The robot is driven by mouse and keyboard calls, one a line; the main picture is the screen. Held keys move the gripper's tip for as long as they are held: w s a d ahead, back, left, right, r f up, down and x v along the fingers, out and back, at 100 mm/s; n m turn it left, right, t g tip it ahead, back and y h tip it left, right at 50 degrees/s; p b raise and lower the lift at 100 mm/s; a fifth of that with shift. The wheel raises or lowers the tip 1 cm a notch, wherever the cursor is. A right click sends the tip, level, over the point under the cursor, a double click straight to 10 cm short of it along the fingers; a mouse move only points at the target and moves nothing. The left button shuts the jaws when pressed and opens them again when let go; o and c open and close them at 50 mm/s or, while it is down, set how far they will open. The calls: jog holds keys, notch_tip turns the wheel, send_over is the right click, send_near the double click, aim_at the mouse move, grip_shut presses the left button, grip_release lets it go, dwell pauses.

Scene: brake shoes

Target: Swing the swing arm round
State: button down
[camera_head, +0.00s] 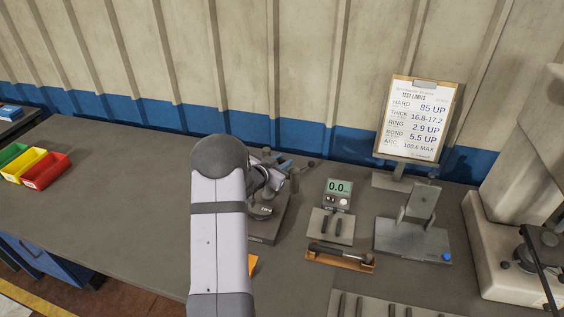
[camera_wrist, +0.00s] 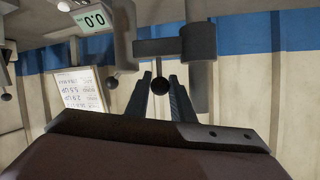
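The wrist view is upside down. In it my gripper (camera_wrist: 160,80) has its two dark fingers on either side of a dark ball knob (camera_wrist: 160,86). The gap between the fingers matches the knob's width, and they look closed on it. The knob sits on a short stem from a flat grey bar, the swing arm (camera_wrist: 158,47), which joins a thick upright cylinder (camera_wrist: 198,55). In the head view my arm hides much of the fixture; its dark base (camera_head: 266,230) shows to the right of my arm. My fingertips are hidden there.
Right of the fixture stand a gauge reading 0.0 (camera_head: 339,188), a tool in a wooden holder (camera_head: 340,257) and a grey stand (camera_head: 412,238). A clipboard of limits (camera_head: 418,115) is behind. Coloured bins (camera_head: 45,170) are far left. The bench left of my arm is clear.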

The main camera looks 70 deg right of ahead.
jog(key=shift+a+r+p, duration=0.1)
jog(key=shift+p, duration=0.25)
jog(key=shift+w+a+m+g+p, duration=0.2)
jog(key=shift+m+g+p, duration=0.25)
jog(key=shift+m+g, duration=0.2)
jog(key=a+m+g+y+b, duration=0.1)
jog(key=m+g+y, duration=0.1)
jog(key=w+a+m+g+y+b, duration=0.1)
jog(key=m+g+y, duration=0.1)
jog(key=m+g, duration=0.1)
jog(key=a+m+g+y+b, duration=0.1)
jog(key=m+g+y, duration=0.1)
jog(key=m, duration=0.1)
jog(key=shift+w+f+g, duration=0.25)
jog(key=shift+w, duration=0.05)
jog(key=m+y+b, duration=0.1)
jog(key=b, duration=0.1)
jog(key=shift+w+a+b, duration=0.15)
jog(key=shift+w+b, duration=0.05)
jog(key=shift+b, duration=0.1)
jog(key=shift+w+a+r+m+g+y+b, duration=0.15)
jog(key=shift+r+m+g+y+b, duration=0.2)
jog(key=shift+b, duration=0.4)
jog(key=shift+f, duration=0.1)
jog(key=c, duration=1.8)
grip_release()
